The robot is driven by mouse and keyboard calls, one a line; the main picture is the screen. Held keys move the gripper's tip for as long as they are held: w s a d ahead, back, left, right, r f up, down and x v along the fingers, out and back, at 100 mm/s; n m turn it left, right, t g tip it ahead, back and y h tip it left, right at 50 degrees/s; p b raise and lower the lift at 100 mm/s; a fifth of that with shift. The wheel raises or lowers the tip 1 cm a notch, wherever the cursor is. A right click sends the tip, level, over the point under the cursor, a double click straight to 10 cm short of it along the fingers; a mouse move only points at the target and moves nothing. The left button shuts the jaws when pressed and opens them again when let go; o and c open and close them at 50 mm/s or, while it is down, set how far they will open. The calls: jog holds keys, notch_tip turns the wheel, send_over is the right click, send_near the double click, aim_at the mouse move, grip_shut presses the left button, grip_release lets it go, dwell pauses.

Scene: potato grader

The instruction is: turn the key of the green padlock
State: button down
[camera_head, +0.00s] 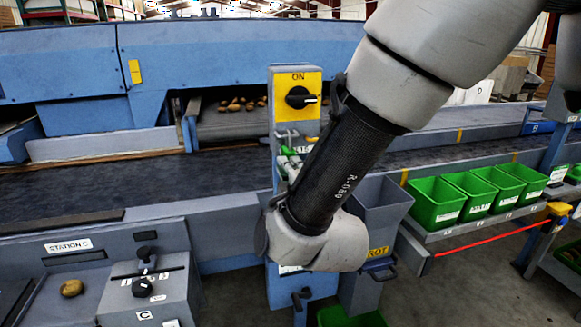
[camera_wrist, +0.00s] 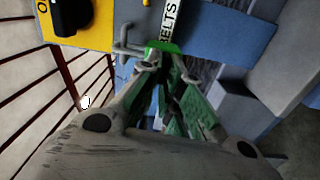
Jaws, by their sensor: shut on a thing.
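The green padlock (camera_wrist: 161,46) shows at the top middle of the wrist view, below the white BELTS label (camera_wrist: 171,18) and beside a grey hasp. My gripper (camera_wrist: 165,68) reaches up to the padlock's near face, with its fingertips close together there. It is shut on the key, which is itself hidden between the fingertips. I cannot tell how far the key is turned. In the head view my arm covers most of the gripper and padlock; only small green and grey parts show beside the post.
A yellow switch plate (camera_head: 283,112) with a black knob (camera_head: 299,97) is above the padlock on the blue post. A grey ROT bin (camera_head: 381,195) stands right of the post, close to my arm. Green crates (camera_head: 437,204) line a shelf at right. The STATION C box (camera_head: 150,292) is at lower left.

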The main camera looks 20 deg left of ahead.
jog(key=shift+n, duration=0.6)
jog(key=c, duration=1.6)
grip_release()
jog(key=shift+s, duration=0.1)
jog(key=v, duration=1.1)
jog(key=shift+s+d, duration=0.3)
jog(key=shift+d, duration=0.05)
jog(key=shift+f, duration=0.15)
